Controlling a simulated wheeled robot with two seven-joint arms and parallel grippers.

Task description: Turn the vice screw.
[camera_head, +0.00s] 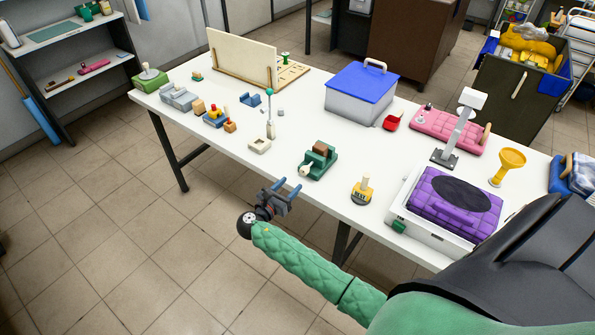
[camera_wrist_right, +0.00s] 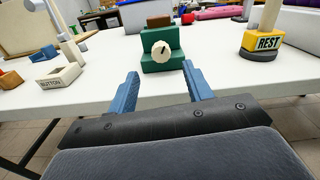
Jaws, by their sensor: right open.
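A small green vice (camera_head: 321,160) stands near the front edge of the white table, with a brown block (camera_head: 320,148) in its top. Its round cream screw knob (camera_head: 305,170) faces the front edge; in the right wrist view the knob (camera_wrist_right: 161,51) shows a dark mark pointing up and right. My right gripper (camera_head: 284,190) is in front of the table edge, short of the vice and apart from it. Its two blue fingers (camera_wrist_right: 160,88) are spread, with nothing between them, and the knob lies straight ahead of the gap. My left gripper is not in view.
A yellow-and-black REST block (camera_head: 362,191) stands right of the vice, and a cream BUTTON box (camera_head: 260,146) left of it. The table front (camera_head: 230,160) before the vice is clear.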

